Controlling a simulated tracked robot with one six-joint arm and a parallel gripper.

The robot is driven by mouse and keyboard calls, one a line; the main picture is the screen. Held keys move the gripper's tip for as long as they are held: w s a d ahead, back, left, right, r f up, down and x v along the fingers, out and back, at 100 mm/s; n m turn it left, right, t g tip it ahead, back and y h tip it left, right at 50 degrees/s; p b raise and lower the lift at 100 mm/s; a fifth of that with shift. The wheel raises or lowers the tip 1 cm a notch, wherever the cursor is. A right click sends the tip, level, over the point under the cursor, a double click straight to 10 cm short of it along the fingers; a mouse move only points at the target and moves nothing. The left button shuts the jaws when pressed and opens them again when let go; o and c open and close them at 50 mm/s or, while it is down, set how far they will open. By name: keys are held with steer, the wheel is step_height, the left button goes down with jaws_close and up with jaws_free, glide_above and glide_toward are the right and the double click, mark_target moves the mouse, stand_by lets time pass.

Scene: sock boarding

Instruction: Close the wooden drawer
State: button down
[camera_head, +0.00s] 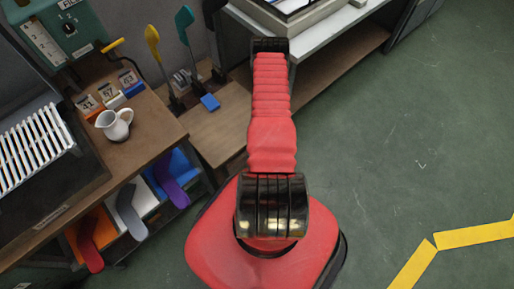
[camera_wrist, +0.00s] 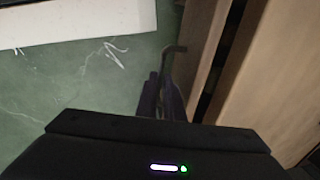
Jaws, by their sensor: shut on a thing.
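In the wrist view a narrow wooden front (camera_wrist: 201,45), which I take for the wooden drawer, stands right of centre. A dark gap separates it from a larger wooden panel (camera_wrist: 275,75) at the right. A dark bent handle (camera_wrist: 173,49) sticks out from the front's left side. My gripper (camera_wrist: 163,95) is at this handle, its dark fingers close together and shut on it; the exact contact is hard to see. In the head view my red arm reaches up the middle, and the gripper and drawer cannot be made out there.
A white slab (camera_wrist: 75,18) lies at the wrist view's upper left above green floor. In the head view a brown bench (camera_head: 150,135) with a white jug (camera_head: 114,124) and coloured bins stands left. A pale worktop (camera_head: 325,30) is at the top.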

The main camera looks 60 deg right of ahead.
steer(key=shift+w, duration=0.1)
stand_by(0.8)
steer(key=shift+w+d, duration=0.2)
steer(key=shift+w, duration=0.55)
steer(key=shift+w+d, duration=0.15)
steer(key=shift+w, duration=0.6)
steer(key=shift+w+d, duration=0.2)
steer(key=shift+w, duration=0.55)
steer(key=c, duration=1.9)
jaws_free()
steer(key=shift+w+r, duration=0.1)
